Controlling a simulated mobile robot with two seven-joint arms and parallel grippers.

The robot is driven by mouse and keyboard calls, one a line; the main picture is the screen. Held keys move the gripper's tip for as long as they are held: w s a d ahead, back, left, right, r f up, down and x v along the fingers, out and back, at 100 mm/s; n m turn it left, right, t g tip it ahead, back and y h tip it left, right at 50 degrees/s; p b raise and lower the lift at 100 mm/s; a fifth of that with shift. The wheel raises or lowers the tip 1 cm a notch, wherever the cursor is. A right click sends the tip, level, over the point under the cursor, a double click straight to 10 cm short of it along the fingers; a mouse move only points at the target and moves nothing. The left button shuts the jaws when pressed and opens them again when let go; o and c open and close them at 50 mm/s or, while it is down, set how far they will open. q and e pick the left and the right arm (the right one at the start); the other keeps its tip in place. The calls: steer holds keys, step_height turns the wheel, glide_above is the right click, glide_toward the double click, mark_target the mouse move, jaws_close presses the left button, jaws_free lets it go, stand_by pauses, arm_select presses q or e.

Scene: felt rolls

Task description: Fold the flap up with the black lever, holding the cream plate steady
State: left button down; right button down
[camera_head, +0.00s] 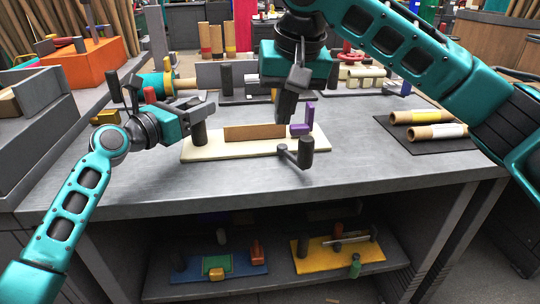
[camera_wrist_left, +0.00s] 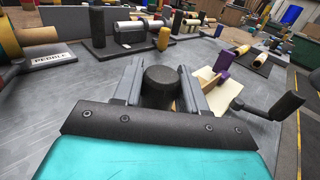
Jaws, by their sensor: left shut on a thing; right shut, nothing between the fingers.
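The cream plate (camera_head: 230,150) lies on the grey table, also visible in the left wrist view (camera_wrist_left: 221,101). A brown flap (camera_head: 253,132) runs along it; its exact tilt is hard to tell. The black lever (camera_head: 305,152) sticks out at the plate's front right corner, its grip upright; the left wrist view shows it too (camera_wrist_left: 284,106). A purple block (camera_head: 301,129) stands at the right end. My left gripper (camera_head: 196,128) is shut on the black post (camera_wrist_left: 160,88) at the plate's left end. My right gripper (camera_head: 284,118) is shut and empty, above the plate near the purple block.
A dark mat with two rolls (camera_head: 425,132) lies at the right. Black stands with rolls (camera_head: 365,78) line the back. An orange box (camera_head: 85,65) is at the back left. Blue (camera_head: 218,268) and yellow (camera_head: 340,254) boards lie on the lower shelf. The front table top is clear.

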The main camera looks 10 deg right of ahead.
arm_select(q)
steer(key=shift+f, duration=0.25)
steer(key=c, duration=0.9)
jaws_free()
steer(key=o, duration=0.9)
steer(key=shift+r, duration=0.25)
steer(key=shift+r, duration=0.15)
steer(key=shift+r+p, duration=1.3)
steer(key=shift+p, duration=1)
